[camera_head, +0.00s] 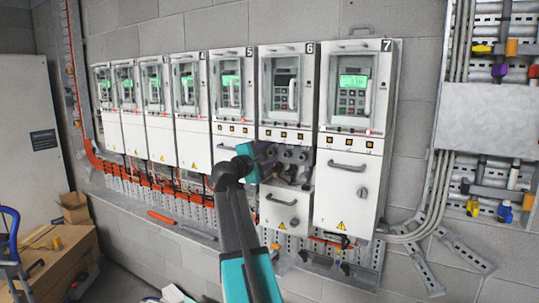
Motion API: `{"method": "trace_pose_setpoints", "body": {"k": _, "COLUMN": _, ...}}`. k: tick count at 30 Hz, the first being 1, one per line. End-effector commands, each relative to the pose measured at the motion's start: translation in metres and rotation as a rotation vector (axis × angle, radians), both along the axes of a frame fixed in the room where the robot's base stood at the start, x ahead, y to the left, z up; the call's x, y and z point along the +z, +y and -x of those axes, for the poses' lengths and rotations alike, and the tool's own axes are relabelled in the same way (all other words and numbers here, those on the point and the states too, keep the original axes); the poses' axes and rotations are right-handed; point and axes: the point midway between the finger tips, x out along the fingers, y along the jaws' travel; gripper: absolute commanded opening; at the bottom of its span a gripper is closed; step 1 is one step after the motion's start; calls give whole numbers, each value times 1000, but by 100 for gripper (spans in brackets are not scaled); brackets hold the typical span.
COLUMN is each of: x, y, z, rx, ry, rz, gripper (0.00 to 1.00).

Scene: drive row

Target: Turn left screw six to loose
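Drive six (286,88) is the white wall cabinet marked 6, and its screen looks dark. Between its upper part and its lower front panel (284,210) is an open dark bay (293,165) with several small grey round parts. The individual screws are too small to make out. My gripper (262,152) is at the left side of this bay, with my arm reaching up to it from below. It covers the bay's left part, so the left screw cannot be seen. I cannot tell whether the gripper touches anything or whether its fingers are open.
Drive seven (350,184) stands close on the right, its door shut with a handle and knob. Drive five (230,98) and several more stand to the left, most with green screens. Orange cables (150,180) run below.

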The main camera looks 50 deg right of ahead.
Motion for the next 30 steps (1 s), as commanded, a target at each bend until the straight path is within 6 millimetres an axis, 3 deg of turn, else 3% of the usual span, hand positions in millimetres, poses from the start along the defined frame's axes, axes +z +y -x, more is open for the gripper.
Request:
{"method": "trace_pose_setpoints", "body": {"k": 14, "x": 0, "y": 7, "z": 2, "rx": 1, "ry": -2, "rz": 3, "gripper": 42}}
{"method": "trace_pose_setpoints", "body": {"k": 20, "x": -1, "y": 28, "z": 7, "rx": 2, "ry": -2, "rz": 3, "gripper": 42}}
{"method": "trace_pose_setpoints", "body": {"k": 30, "x": -2, "y": 81, "z": 20, "rx": 3, "ry": -3, "rz": 3, "gripper": 42}}
